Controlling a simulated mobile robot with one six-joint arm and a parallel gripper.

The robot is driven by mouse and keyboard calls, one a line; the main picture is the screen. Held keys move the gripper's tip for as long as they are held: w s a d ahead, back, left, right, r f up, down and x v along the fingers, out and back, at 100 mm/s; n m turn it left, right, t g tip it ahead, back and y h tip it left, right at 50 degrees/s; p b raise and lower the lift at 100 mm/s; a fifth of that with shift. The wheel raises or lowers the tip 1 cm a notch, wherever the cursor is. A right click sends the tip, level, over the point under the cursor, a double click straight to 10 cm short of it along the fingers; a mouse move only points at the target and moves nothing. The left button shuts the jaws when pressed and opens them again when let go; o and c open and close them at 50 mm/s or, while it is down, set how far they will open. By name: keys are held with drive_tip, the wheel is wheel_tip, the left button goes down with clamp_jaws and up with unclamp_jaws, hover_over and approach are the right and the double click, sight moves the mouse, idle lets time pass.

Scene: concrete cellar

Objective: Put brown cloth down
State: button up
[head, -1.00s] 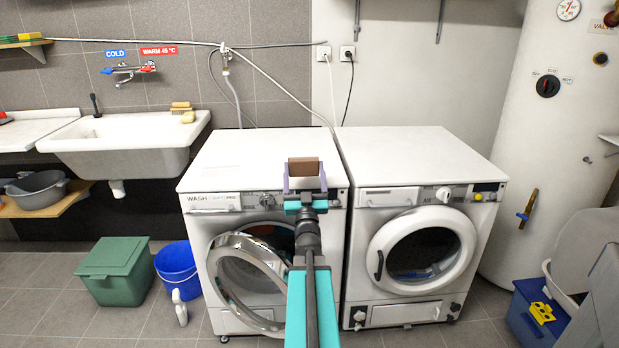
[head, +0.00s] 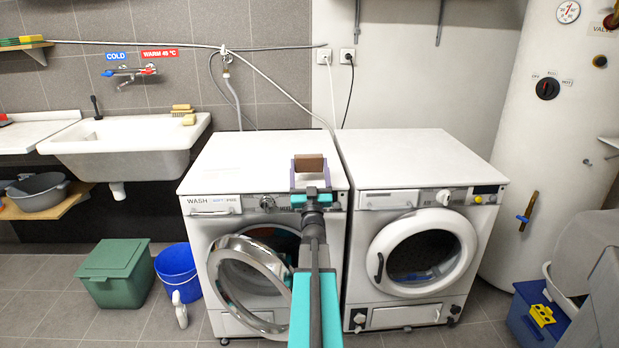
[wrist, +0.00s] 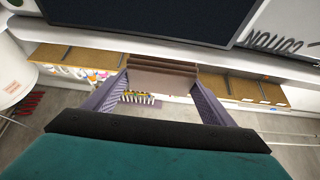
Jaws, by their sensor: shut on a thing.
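The brown cloth (head: 309,163) is a small folded block in the head view, held at the tip of my gripper (head: 310,178). It is over the front part of the top of the left washing machine (head: 235,165); I cannot tell whether it touches that top. In the wrist view the cloth (wrist: 162,70) shows its folded layers between the two purple fingers of my gripper (wrist: 160,88). The fingers are shut on its sides.
The left machine's round door (head: 240,285) stands open below my arm. A dryer (head: 420,225) with a clear top stands to the right. A sink (head: 125,145), a green box (head: 115,272) and a blue bucket (head: 177,270) are on the left. A white boiler (head: 555,130) stands far right.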

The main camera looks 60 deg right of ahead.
sight(309, 173)
drive_tip(key=shift+f, duration=1.75)
drive_tip(key=shift+f, duration=0.15)
drive_tip(key=o, duration=0.9)
drive_tip(key=shift+r, duration=0.2)
drive_tip(key=shift+b+v, duration=0.55)
drive_tip(key=shift+v, duration=5.5)
drive_tip(key=shift+w, duration=0.1)
